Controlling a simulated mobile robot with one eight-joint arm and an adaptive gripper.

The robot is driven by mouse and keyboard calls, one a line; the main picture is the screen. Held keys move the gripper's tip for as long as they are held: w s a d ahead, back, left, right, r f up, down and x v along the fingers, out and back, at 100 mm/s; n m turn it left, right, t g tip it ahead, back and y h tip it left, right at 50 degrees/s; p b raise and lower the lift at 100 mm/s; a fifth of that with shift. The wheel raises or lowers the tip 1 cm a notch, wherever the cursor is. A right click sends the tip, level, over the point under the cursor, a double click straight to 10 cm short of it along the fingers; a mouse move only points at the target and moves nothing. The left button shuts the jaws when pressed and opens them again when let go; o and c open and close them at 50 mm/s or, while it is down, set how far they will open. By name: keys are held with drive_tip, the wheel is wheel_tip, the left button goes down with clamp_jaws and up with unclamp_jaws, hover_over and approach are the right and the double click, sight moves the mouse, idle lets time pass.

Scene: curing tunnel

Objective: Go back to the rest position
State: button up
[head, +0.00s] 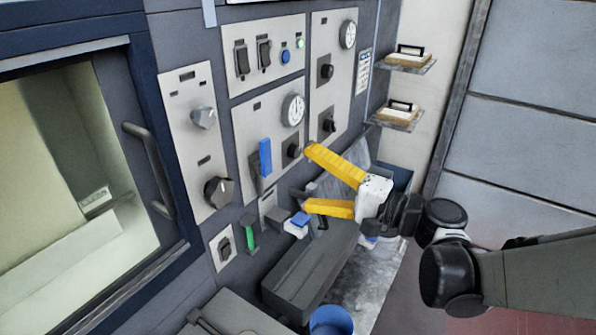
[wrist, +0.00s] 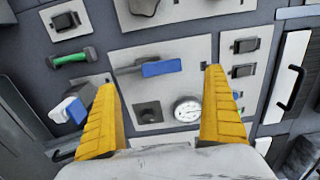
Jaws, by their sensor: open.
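My gripper (head: 308,176) has two yellow fingers on a white body. It is open and empty, in front of the grey control panels in the head view. In the wrist view my gripper (wrist: 164,82) faces the panel, with its fingers wide apart. Between and beyond them are a blue-handled lever (wrist: 165,68), a black knob (wrist: 149,114) and a round dial (wrist: 187,109). The blue lever (head: 265,158) stands upright in the head view, left of the upper finger. I see no contact between the fingers and the panel.
A green-handled lever (head: 249,236) and a blue-and-white handle (head: 297,223) sit low on the panel. A door with a bar handle (head: 150,170) is at left. A dark box (head: 305,275) and a blue bin (head: 331,321) lie below. Two shelves (head: 400,122) hold blocks at right.

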drive_tip(key=s+d+f+n+g+h, duration=0.2)
drive_tip(key=s+f+n+g+h, duration=0.2)
drive_tip(key=s+f+h, duration=0.45)
drive_tip(key=s+d+f+n+h, duration=0.3)
drive_tip(key=s+d+h, duration=0.2)
drive_tip(key=s+d, duration=0.2)
drive_tip(key=d+b, duration=0.1)
drive_tip(key=d, duration=0.1)
drive_tip(key=shift+s+d+h, duration=0.2)
drive_tip(key=shift+d+h, duration=0.15)
idle(1.3)
